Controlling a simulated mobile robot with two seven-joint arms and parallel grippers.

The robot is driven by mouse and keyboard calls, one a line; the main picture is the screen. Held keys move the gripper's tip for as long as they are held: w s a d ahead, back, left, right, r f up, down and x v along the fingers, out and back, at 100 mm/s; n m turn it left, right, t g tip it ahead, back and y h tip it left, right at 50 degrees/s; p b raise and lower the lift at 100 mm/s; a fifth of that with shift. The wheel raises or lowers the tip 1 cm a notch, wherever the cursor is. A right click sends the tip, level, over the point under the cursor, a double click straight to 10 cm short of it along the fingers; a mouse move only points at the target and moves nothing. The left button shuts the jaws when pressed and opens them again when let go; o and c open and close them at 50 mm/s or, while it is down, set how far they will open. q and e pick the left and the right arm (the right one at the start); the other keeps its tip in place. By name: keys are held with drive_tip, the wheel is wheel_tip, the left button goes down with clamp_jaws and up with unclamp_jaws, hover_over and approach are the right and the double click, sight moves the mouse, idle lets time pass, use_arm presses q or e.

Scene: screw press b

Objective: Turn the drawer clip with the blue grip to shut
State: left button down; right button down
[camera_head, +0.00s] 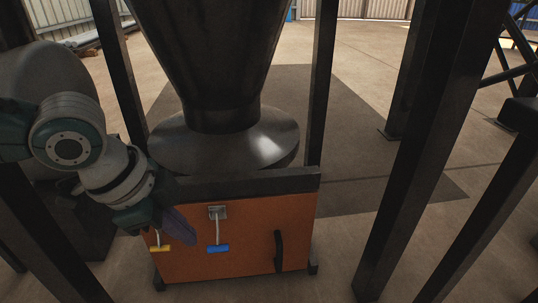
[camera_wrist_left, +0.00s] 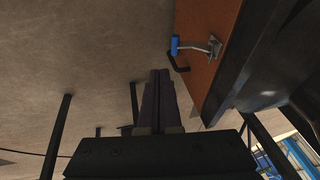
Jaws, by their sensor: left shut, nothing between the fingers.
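The drawer clip has a metal bracket (camera_head: 217,212) on the upper part of the orange drawer front (camera_head: 250,225). Its thin lever hangs down to a blue grip (camera_head: 218,249). In the left wrist view the blue grip (camera_wrist_left: 174,45) stands off the orange front, joined by the lever to its bracket (camera_wrist_left: 214,46). My left gripper (camera_head: 191,240) is shut and empty, just left of the blue grip, with a visible gap. Its fingers show together in the left wrist view (camera_wrist_left: 161,76). My right gripper is in neither view.
A second clip with a yellow grip (camera_head: 159,248) sits left, partly behind my left gripper. A black handle (camera_head: 279,250) is on the drawer's right side. A dark hopper (camera_head: 205,60) stands above. Dark posts (camera_head: 425,130) stand around; open floor lies in front.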

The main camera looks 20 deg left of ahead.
use_arm(q)
drive_tip(key=b, duration=0.5)
approach(220, 251)
wheel_tip(220, 251, down, 3)
drive_tip(key=d, duration=0.2)
drive_tip(key=f+b, duration=0.1)
drive_tip(key=w+f+b, duration=0.1)
drive_tip(key=shift+w+a+f+b, duration=0.1)
drive_tip(key=shift+a+f+b, duration=0.2)
drive_tip(key=shift+a+b, duration=0.1)
drive_tip(key=shift+w+a+f, duration=0.15)
drive_tip(key=shift+w+a+b, duration=0.1)
drive_tip(key=shift+w+b, duration=0.15)
drive_tip(key=shift+b, duration=0.05)
